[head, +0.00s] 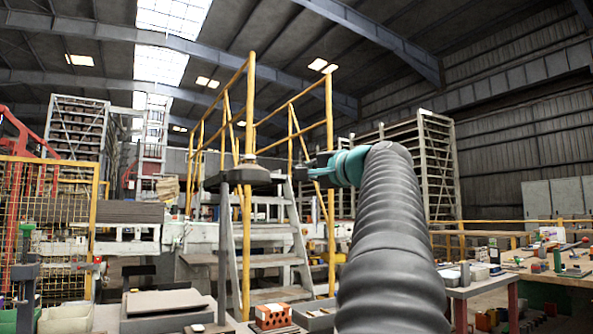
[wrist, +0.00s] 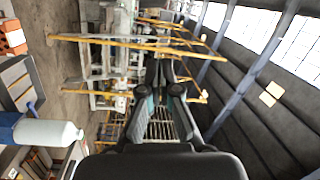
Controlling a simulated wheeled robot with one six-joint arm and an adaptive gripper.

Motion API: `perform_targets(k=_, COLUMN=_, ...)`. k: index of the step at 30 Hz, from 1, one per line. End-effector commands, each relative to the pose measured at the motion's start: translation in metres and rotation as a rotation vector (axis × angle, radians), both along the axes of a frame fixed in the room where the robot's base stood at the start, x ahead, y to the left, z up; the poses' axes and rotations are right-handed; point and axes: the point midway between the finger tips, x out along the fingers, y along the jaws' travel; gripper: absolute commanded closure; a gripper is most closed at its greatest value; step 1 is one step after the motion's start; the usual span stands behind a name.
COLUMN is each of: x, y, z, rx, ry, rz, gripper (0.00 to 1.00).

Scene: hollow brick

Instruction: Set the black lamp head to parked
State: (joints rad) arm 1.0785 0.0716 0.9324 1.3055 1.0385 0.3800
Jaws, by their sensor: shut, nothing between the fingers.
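A dark, flat, wide head with a small knob on top, which looks like the black lamp head (head: 245,179), stands left of centre in the head view. It sits roughly level in front of the yellow railings. My gripper (head: 309,172) is raised to its right, with its fingers pointing left towards it. A gap appears between them in the picture, but I cannot tell the depth. In the wrist view my gripper (wrist: 161,65) has its dark fingers close together, with nothing seen between them. I cannot make out the lamp head in the wrist view.
An orange hollow brick (head: 272,316) lies at the bottom centre, beside a grey tray (head: 315,318). A white bottle (wrist: 45,132) shows in the wrist view. Yellow railings and a stepladder (head: 298,225) stand behind. A cluttered bench (head: 570,272) is at right.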

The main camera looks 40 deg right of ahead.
Motion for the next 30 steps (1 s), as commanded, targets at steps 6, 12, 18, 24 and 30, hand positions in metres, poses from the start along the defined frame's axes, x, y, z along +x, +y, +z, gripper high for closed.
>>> perform_targets(k=6, x=0.04, y=-0.003, z=0.005, rx=-0.001, ry=0.001, rz=0.003, gripper=1.0)
perform_targets(k=12, x=0.07, y=-0.005, z=0.007, rx=0.0, ry=0.001, rz=0.003, gripper=1.0)
perform_targets(k=18, x=0.065, y=0.015, z=-0.001, rx=-0.002, ry=-0.001, rz=0.001, gripper=1.0)
perform_targets(k=24, x=0.062, y=0.029, z=-0.004, rx=-0.003, ry=0.0, rz=0.0, gripper=1.0)
perform_targets(k=30, x=0.061, y=0.032, z=-0.005, rx=-0.002, ry=0.001, rz=-0.001, gripper=1.0)
